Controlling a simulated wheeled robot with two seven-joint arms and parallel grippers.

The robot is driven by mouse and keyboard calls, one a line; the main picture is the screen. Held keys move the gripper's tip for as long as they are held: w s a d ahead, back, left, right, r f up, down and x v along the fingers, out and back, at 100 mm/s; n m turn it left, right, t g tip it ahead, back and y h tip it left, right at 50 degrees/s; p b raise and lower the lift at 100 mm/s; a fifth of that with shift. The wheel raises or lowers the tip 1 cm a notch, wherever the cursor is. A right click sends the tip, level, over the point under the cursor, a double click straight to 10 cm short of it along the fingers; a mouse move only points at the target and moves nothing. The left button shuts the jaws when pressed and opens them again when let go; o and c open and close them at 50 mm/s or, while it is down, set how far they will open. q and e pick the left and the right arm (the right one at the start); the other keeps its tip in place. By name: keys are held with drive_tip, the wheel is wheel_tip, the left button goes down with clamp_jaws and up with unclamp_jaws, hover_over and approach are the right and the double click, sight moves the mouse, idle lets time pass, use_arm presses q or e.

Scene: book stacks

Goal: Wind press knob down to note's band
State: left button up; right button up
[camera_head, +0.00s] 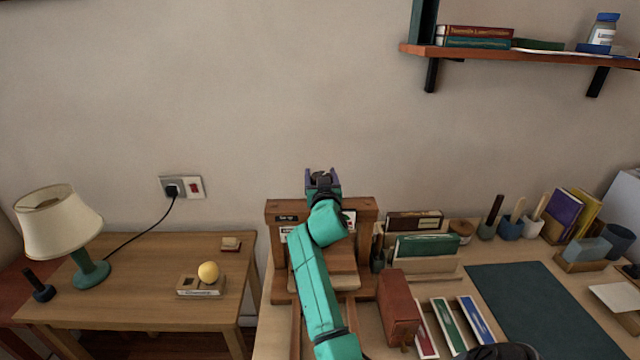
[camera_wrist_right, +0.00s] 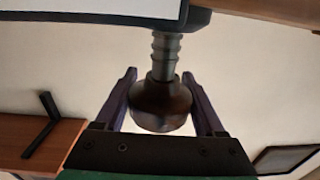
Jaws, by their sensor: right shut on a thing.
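The wooden press (camera_head: 273,247) stands against the wall in the head view, mostly behind my right arm. My right gripper (camera_head: 322,174) is above its top beam. In the wrist view, a dark round press knob (camera_wrist_right: 160,104) sits between the two fingers of my right gripper (camera_wrist_right: 160,76), which is shut on it. A ribbed screw (camera_wrist_right: 165,52) runs from the knob to a dark mount. A small dark label (camera_head: 286,218) and pale cards show on the press, partly hidden by my arm; I cannot read a band on them. My left gripper is not in view.
A side table (camera_head: 140,262) with a lamp (camera_head: 60,225) is at left. Right of the press are a reddish box (camera_head: 398,308), a green book (camera_head: 428,246), several pen cups and a dark desk mat (camera_head: 530,305). A wall shelf (camera_head: 500,54) hangs at upper right.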

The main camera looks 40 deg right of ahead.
drive_tip(key=m+g+h+b, duration=0.1)
drive_tip(key=b, duration=0.2)
drive_tip(key=f+m+g+h+b, duration=0.1)
drive_tip(key=b, duration=0.3)
drive_tip(key=m+g+h+b, duration=0.1)
drive_tip(key=b, duration=0.3)
drive_tip(key=shift+s+d+f, duration=0.2)
drive_tip(key=shift+d+f, duration=0.05)
drive_tip(key=shift+f, duration=0.15)
drive_tip(key=m+g+h+b, duration=0.1)
drive_tip(key=g+b, duration=0.1)
drive_tip(key=b, duration=0.1)
drive_tip(key=r+m+g+h+b, duration=0.1)
drive_tip(key=b, duration=0.1)
drive_tip(key=shift+s+d+m+g+h, duration=0.25)
drive_tip(key=shift+s+m+g+h, duration=0.05)
drive_tip(key=shift+s+r+m+g+h, duration=0.1)
drive_tip(key=shift+r+m+g+h, duration=0.15)
drive_tip(key=shift+m+g, duration=0.35)
drive_tip(key=shift+s+d+r+m+g+h, duration=0.1)
drive_tip(key=shift+m+g+h, duration=0.25)
drive_tip(key=shift+g, duration=0.35)
drive_tip(key=g, duration=0.1)
drive_tip(key=m+g, duration=0.2)
drive_tip(key=shift+s+d+r+h+p, duration=0.1)
drive_tip(key=shift+s+r+h+p, duration=0.2)
drive_tip(key=shift+p, duration=0.1)
drive_tip(key=shift+s+f+m+g+p, duration=0.15)
drive_tip(key=shift+m+g+p, duration=0.5)
drive_tip(key=shift+g, duration=0.65)
